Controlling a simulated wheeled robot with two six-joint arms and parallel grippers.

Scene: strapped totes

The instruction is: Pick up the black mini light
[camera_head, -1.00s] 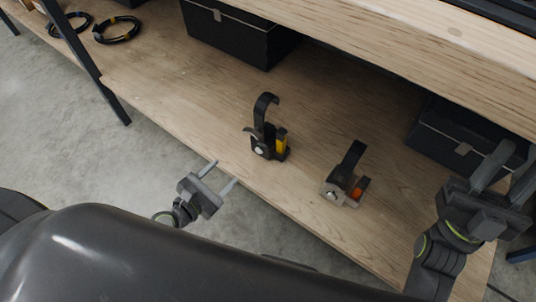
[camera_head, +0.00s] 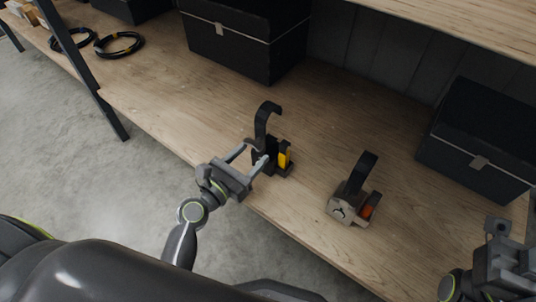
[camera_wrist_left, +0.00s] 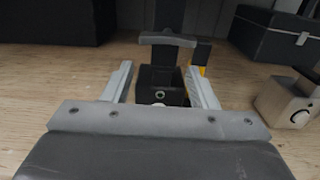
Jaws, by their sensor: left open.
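The black mini light (camera_head: 266,153) stands upright on the wooden shelf, with a curved black hook on top and a yellow part on its right side. In the left wrist view the mini light (camera_wrist_left: 161,84) sits between the two fingers. My left gripper (camera_head: 252,160) is open, its fingertips at the near side of the light, one on each side. I cannot tell whether they touch it. My right gripper (camera_head: 497,228) is at the lower right edge, away from the light; its fingers are not clear.
A grey and black clamp-like tool with an orange part (camera_head: 352,198) stands right of the light. Black strapped boxes (camera_head: 245,45) and (camera_head: 480,150) stand behind. Black cable coils (camera_head: 119,45) lie at the far left. A dark shelf post (camera_head: 78,60) rises at left. Wood left of the light is clear.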

